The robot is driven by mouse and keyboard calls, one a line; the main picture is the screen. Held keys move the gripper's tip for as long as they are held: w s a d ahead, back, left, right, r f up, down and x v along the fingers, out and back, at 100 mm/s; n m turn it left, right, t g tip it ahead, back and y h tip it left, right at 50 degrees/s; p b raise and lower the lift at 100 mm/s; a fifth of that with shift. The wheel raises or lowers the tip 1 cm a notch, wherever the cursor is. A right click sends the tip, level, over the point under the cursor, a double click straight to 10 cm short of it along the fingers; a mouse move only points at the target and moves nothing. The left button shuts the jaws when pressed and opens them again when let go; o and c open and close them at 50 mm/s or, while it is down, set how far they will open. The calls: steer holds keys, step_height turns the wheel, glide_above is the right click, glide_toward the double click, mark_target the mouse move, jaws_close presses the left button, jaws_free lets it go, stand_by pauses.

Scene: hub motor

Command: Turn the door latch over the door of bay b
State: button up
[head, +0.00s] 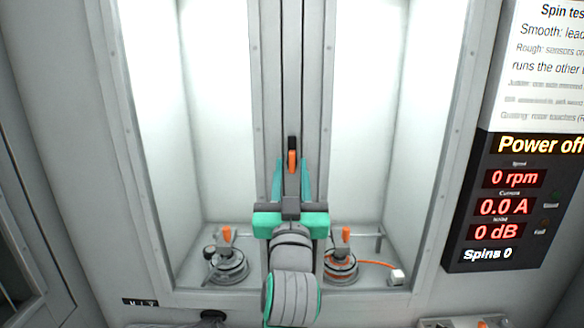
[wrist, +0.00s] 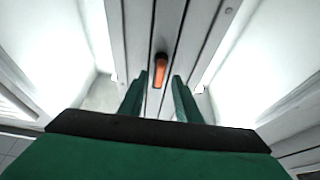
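The door latch (head: 292,160) is a small orange handle with a black upper part. It sits on the grey central post (head: 291,70) between two bright bays and points up and down. My gripper (head: 291,172) is in front of the post with its two fingers open, one on each side of the latch in the picture. In the wrist view the latch (wrist: 160,72) appears between and slightly beyond the fingertips of my gripper (wrist: 158,82). There is a visible gap on both sides, and nothing is held. I cannot tell which bay is b.
A display panel (head: 515,205) at right reads "Power off". The post around the latch is clear.

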steer(key=shift+w+d+r, duration=0.1)
steer(key=shift+w+r, duration=0.15)
steer(key=shift+w, duration=0.4)
jaws_close()
